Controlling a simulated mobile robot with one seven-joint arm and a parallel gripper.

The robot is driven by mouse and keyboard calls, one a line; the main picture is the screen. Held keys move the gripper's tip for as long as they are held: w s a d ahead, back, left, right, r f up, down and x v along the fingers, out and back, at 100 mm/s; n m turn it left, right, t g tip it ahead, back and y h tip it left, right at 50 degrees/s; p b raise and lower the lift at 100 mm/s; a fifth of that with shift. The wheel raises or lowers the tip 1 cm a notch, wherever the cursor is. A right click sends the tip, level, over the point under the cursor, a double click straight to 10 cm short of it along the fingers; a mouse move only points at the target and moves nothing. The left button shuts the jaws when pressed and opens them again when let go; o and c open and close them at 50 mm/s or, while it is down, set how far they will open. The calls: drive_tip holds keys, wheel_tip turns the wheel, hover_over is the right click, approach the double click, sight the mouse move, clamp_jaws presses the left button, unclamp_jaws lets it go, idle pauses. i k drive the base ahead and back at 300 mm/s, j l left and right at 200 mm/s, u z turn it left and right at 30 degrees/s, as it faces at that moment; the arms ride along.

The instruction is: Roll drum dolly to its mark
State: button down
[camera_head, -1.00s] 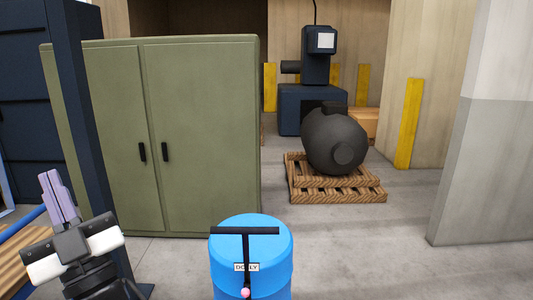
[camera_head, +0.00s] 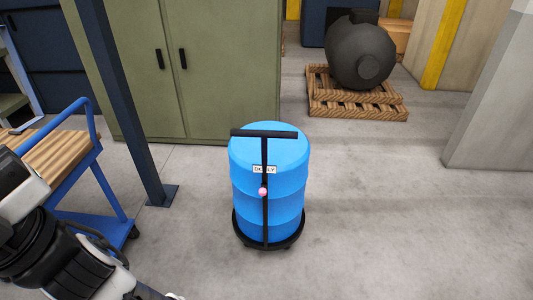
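The drum dolly carries a blue drum (camera_head: 270,185) upright on a round black wheeled base (camera_head: 270,240). A black T-shaped handle (camera_head: 265,133) rises in front of the drum, with a label reading "DOLLY" and a small pink ball (camera_head: 263,192) on its post. The dolly stands on bare concrete near the middle of the view. No floor mark can be made out. My arm shows at the lower left, well apart from the dolly. My gripper's fingers are not in the picture.
A green cabinet (camera_head: 215,70) stands behind the dolly. A dark blue post (camera_head: 120,90) and a blue cart (camera_head: 118,190) with a wooden deck are to the left. A dark tank (camera_head: 355,50) sits on a wooden pallet (camera_head: 360,105). The floor to the right is open.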

sight(276, 154)
drive_tip(key=i+j+z, duration=0.55)
drive_tip(key=j, duration=0.3)
drive_tip(key=i, duration=0.05)
